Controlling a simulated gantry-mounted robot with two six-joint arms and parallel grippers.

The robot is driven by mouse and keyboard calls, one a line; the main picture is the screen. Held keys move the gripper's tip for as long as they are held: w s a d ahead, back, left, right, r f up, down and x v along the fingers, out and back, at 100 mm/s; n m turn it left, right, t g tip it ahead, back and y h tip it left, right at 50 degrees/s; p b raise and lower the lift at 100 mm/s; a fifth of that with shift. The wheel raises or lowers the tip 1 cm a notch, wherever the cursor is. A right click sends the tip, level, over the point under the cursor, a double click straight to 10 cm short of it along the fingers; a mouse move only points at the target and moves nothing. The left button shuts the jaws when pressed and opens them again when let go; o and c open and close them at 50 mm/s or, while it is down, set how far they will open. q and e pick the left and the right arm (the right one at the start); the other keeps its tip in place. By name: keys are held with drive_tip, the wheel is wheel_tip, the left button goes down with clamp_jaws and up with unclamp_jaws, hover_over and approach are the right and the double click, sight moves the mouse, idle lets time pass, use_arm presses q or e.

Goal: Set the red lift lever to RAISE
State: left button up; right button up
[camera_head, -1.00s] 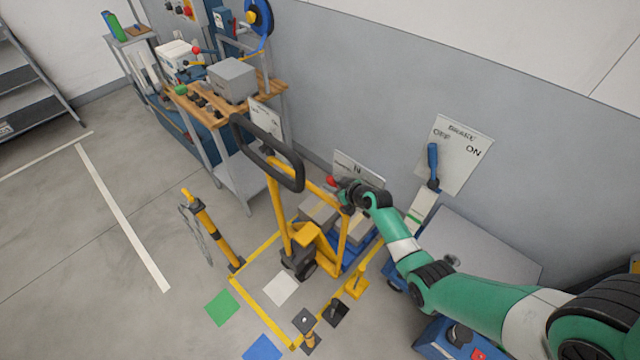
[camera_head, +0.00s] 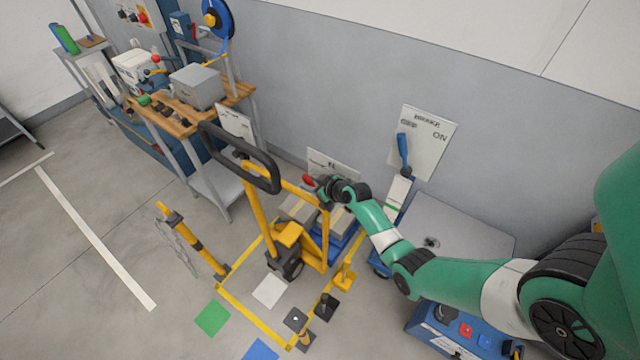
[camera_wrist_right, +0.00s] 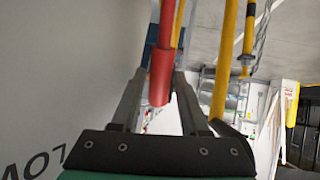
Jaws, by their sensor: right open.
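The red lever (camera_head: 308,179) shows as a small red grip beside the yellow cart frame, in front of a small wall sign (camera_head: 333,163). My right gripper (camera_head: 317,183) is right at it. In the right wrist view, the red lever grip (camera_wrist_right: 162,72) lies between the two fingers of my right gripper (camera_wrist_right: 160,82), which are open around it. I cannot tell whether either finger touches it. The sign's lettering at the lever is too small to read in the head view; "LOW" shows at the wrist view's left edge. My left gripper is not in view.
A yellow hand cart with a black handle (camera_head: 240,158) stands left of my right arm. A brake panel (camera_head: 425,140) with a blue lever (camera_head: 403,153) is on the wall to the right. A wooden-topped bench (camera_head: 185,125) stands at back left.

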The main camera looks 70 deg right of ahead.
drive_tip(key=p+v, duration=0.3)
drive_tip(key=v, duration=0.7)
